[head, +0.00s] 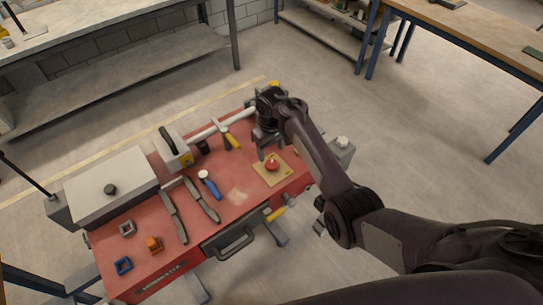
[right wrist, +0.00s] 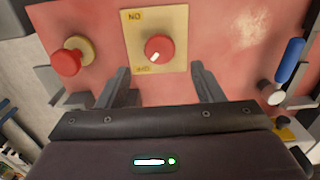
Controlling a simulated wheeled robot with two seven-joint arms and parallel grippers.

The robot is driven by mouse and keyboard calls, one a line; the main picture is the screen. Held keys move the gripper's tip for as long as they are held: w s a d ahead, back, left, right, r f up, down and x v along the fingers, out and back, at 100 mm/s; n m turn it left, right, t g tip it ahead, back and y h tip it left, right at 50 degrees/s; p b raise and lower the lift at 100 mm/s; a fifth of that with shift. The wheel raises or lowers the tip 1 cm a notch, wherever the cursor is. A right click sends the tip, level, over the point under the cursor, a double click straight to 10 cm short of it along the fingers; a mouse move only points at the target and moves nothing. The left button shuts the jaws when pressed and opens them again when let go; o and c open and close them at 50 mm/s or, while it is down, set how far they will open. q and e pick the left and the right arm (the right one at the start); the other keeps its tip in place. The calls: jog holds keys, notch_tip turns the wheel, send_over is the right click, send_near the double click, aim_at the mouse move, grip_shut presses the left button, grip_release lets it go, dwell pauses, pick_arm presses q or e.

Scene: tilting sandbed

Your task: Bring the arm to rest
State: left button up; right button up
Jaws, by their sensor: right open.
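My right gripper (head: 267,144) is over the right part of the red bench top (head: 236,187). In the right wrist view its two fingers (right wrist: 160,85) stand apart with nothing between their tips. A red knob with a white mark (head: 272,164) sits on a tan plate (head: 262,176), just in front of the fingers; it also shows in the right wrist view (right wrist: 159,48), on its plate (right wrist: 142,20). Whether the fingers touch the plate or hover over it, I cannot tell. My left gripper is not in view.
A red mushroom-shaped button (right wrist: 67,62) is beside the plate in the right wrist view. A blue-handled tool (head: 209,184), dark flat bars (head: 174,211), an orange block (head: 154,244) and a grey box (head: 110,185) occupy the bench. Open floor lies to the right.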

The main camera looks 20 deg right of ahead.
jog(key=shift+r, duration=0.55)
